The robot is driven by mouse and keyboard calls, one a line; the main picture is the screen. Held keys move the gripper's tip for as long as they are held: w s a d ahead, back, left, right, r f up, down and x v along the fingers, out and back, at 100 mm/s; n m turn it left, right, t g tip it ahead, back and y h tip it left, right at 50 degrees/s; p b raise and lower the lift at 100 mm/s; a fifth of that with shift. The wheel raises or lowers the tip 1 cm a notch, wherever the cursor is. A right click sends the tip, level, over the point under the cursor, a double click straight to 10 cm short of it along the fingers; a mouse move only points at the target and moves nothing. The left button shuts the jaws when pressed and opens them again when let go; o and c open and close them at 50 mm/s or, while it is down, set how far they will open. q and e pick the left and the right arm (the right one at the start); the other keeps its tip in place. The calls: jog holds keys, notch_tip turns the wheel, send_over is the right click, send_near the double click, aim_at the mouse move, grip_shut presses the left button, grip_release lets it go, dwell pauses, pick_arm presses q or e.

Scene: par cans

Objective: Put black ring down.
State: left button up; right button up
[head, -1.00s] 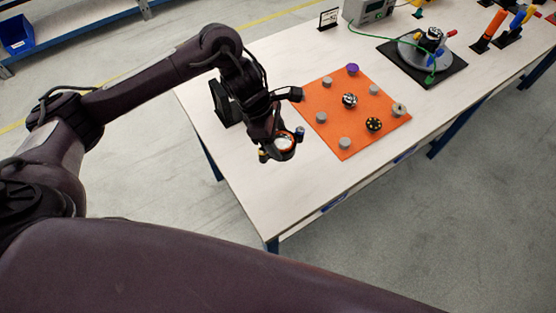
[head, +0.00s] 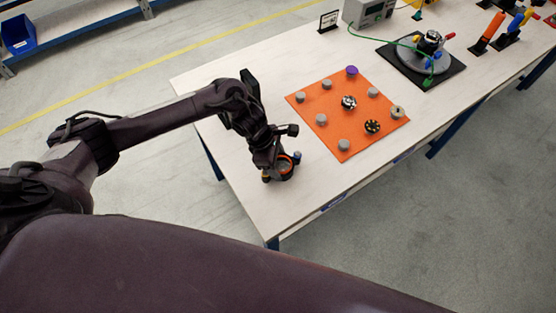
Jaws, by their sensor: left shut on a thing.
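My left gripper (head: 282,167) is over the near left part of the white table (head: 230,163), left of the orange mat. Its fingers are shut on a small round piece (head: 285,169), which I take to be the black ring; an orange-red edge shows around it. The wrist hides much of the piece, and I cannot tell whether it touches the table. My right gripper is not in view.
The orange mat (head: 323,98) holds several grey pegs, a purple piece (head: 351,71) and a black piece with yellow dots (head: 372,126). A black plate with a round fixture (head: 433,58) stands farther back. The near table strip is clear.

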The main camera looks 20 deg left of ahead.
pick_arm(q)
jog(key=o, duration=1.1)
jog(key=shift+r, duration=0.1)
jog(key=b+v, duration=0.2)
jog(key=v, duration=1)
